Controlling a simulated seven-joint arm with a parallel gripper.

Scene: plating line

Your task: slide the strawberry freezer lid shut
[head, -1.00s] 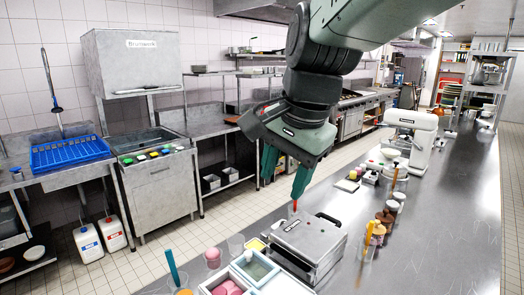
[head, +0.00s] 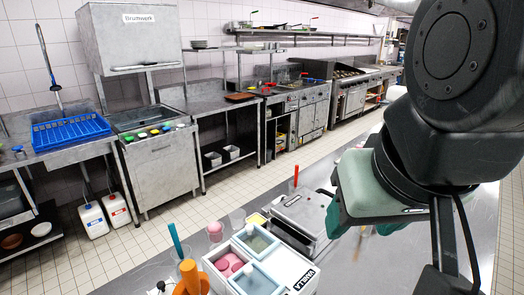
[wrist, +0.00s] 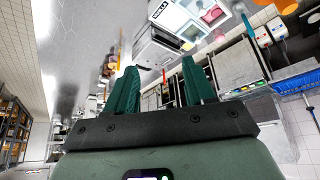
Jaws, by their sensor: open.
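The white freezer box (head: 297,259) stands on the steel counter at the bottom of the head view. Pink scoops (head: 228,264) show in its left compartment, which looks at least partly uncovered. Bluish-grey lid panels (head: 254,278) lie beside the pink; I cannot tell which is the strawberry lid. The box (wrist: 208,32) also shows at the top of the wrist view. My gripper (head: 340,215) is right of and above the box, clear of it. In the wrist view its two green fingers (wrist: 160,68) are spread with nothing between them.
A grey press-like appliance (head: 302,212) stands close behind the box, near my gripper. An orange container (head: 189,277) and a blue-handled tool (head: 175,240) are left of the box. A pink ball (head: 215,230) sits behind it. My arm hides much of the counter's right side.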

